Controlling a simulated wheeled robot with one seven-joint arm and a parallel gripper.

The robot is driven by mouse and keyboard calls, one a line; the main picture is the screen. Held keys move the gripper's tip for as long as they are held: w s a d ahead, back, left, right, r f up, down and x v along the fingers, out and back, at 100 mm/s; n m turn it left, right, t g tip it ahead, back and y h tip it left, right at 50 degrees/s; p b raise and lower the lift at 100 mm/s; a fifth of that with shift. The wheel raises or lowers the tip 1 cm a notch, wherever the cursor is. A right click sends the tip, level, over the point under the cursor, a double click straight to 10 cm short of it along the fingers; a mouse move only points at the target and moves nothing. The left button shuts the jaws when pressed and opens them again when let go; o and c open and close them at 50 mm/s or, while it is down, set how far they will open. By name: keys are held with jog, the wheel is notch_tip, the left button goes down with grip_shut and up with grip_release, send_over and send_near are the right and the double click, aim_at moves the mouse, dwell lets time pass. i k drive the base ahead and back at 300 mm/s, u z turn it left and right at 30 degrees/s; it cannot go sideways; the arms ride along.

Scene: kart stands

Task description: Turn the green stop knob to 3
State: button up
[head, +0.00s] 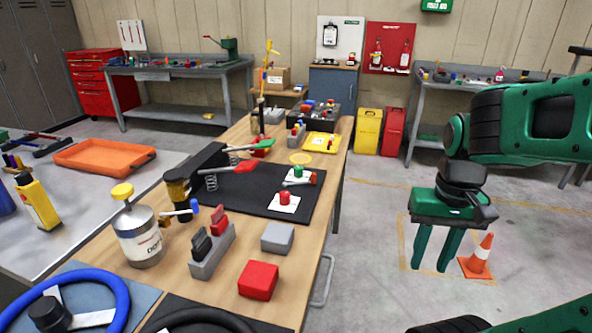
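The green knob (298,171) is small in the head view. It sits on a white plate (302,181) on the black mat on the wooden bench. Its setting and any numbers around it are too small to read. My gripper (431,268) hangs to the right of the bench, over open floor and well apart from the knob. Its two green fingers point down with a gap between them, and nothing is held.
A red knob (285,197) on a white plate sits just in front of the green one. A grey block (277,238) and red block (258,280) lie nearer. An orange cone (480,255) stands on the floor.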

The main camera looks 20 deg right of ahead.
aim_at(298, 169)
jog(key=k, duration=1.65)
jog(key=z, duration=0.9)
jog(key=i, duration=2.05)
jog(key=u, duration=1.7)
jog(key=i, duration=0.25)
jog(key=z, duration=0.05)
